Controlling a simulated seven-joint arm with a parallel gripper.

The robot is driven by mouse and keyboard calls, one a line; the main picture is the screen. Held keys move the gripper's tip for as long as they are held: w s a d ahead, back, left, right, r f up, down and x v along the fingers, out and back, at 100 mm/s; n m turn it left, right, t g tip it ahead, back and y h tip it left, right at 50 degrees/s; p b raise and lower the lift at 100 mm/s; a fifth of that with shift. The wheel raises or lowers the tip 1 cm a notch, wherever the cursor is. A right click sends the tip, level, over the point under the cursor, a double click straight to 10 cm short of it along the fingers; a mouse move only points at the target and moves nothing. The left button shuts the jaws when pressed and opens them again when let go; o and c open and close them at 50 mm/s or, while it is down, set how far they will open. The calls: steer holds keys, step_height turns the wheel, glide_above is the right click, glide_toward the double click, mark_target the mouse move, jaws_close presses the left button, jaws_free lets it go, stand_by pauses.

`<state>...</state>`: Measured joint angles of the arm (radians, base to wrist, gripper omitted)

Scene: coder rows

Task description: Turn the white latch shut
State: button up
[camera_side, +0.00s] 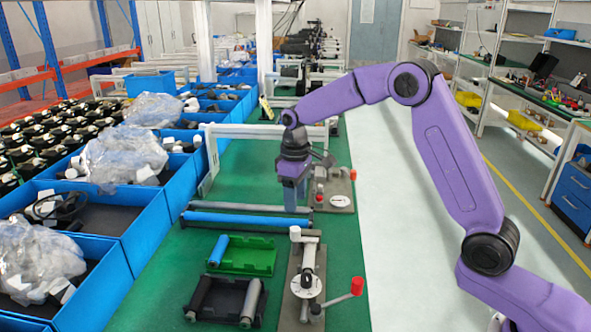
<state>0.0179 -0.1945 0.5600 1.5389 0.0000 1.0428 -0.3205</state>
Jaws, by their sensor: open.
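My gripper (291,205) points down over the green table, its fingers open with nothing seen between them. It is just left of a far metal fixture (322,201) with a white round dial (339,200) and a red knob. A nearer fixture (292,310) carries a white round disc (306,286), a pale lever-like bar (308,257) and a crank with a red handle (357,286). My gripper is behind this nearer fixture and apart from it. I cannot tell for sure which white part is the latch, or how far it is turned.
A blue roller (245,219) and a grey roller (250,208) lie left of my gripper. A green tray (258,262) and a black tray (226,305) holding rollers are in front. Blue crates (155,228) line the left edge. The green table (165,285) has bare room at front left.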

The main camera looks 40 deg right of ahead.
step_height(320, 180, up, 8)
steer(key=shift+f, duration=0.2)
stand_by(0.3)
steer(key=s+a+n, duration=0.2)
steer(key=s+a, duration=0.1)
steer(key=s, duration=0.6)
steer(key=s+a+n, duration=0.1)
steer(key=s+a, duration=0.1)
steer(key=s, duration=0.7)
steer(key=s+d+f+n, duration=0.2)
steer(key=s+d, duration=0.1)
steer(key=s, duration=0.7)
steer(key=s+d+f+n, duration=0.1)
steer(key=s+d, duration=0.3)
steer(key=s, duration=0.6)
steer(key=shift+s+f+n, duration=0.35)
steer(key=shift+f+n, duration=0.05)
steer(key=shift+f, duration=0.45)
